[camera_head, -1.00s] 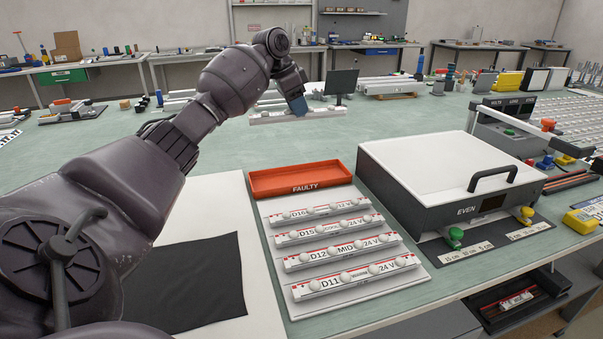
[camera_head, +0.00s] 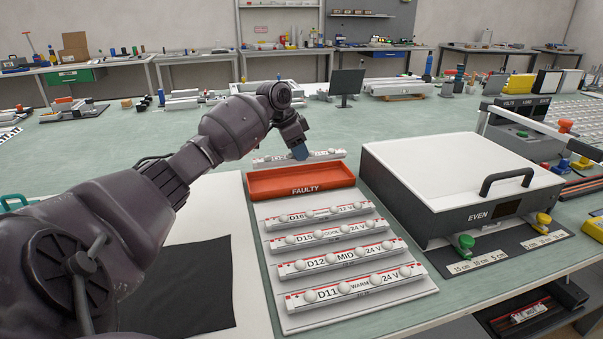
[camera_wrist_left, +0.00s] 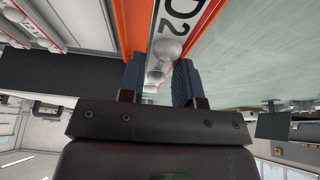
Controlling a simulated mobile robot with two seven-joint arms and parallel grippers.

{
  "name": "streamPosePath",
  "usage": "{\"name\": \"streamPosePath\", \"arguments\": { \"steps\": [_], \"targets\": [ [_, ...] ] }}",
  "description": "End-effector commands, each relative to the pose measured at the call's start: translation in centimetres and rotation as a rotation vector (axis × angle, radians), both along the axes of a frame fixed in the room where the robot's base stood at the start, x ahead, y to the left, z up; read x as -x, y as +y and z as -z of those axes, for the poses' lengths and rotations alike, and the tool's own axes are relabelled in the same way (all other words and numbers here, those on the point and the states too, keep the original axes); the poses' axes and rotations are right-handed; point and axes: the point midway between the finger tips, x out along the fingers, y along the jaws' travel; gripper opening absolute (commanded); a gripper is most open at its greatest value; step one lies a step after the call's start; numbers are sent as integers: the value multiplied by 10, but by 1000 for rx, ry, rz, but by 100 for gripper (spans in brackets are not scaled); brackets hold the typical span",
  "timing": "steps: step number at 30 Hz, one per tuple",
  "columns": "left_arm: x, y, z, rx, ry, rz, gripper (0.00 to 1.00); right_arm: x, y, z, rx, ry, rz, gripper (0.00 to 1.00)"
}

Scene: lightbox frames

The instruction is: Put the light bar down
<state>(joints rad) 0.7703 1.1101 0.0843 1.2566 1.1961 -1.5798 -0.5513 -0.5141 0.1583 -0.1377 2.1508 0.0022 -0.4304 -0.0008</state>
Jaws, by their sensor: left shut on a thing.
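My left gripper (camera_head: 299,152) is shut on a light bar (camera_head: 327,155), a white strip with round bulbs and a red-edged label. In the head view it holds the bar level at the back rim of the red tray marked FAULTY (camera_head: 262,185). I cannot tell whether the bar touches the rim. In the left wrist view the fingers (camera_wrist_left: 160,80) close on the bar (camera_wrist_left: 176,28), whose label shows a 2. The tray's orange edge (camera_wrist_left: 131,25) runs beside it. The tray is empty. My right gripper is not in view.
Several labelled light bars, D11 (camera_head: 328,295) the nearest, lie in rows on a white board in front of the tray. A white-topped box marked EVEN (camera_head: 440,170) stands to the right. A black cloth (camera_head: 185,290) lies to the left.

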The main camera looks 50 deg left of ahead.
Motion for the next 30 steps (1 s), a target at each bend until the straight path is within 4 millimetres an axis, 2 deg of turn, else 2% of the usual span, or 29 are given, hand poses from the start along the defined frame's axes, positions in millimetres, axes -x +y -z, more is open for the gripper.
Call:
{"name": "streamPosePath", "arguments": {
  "steps": [8, 15, 17, 28, 29, 30],
  "targets": [
    [0, 0, 16, 0, -1, 0, 5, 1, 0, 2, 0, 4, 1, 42],
    [0, 0, 57, 1, 4, 1, 5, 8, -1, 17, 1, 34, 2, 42],
    [0, 0, 63, 0, 3, 2, 5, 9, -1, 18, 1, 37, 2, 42],
    [0, 0, 64, 0, -2, 1, 5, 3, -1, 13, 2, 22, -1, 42],
    [0, 0, 64, 0, -2, 1, 36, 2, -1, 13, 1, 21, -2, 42],
    [0, 0, 64, 0, -2, 1, 42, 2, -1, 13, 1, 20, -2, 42]
  ]
}}
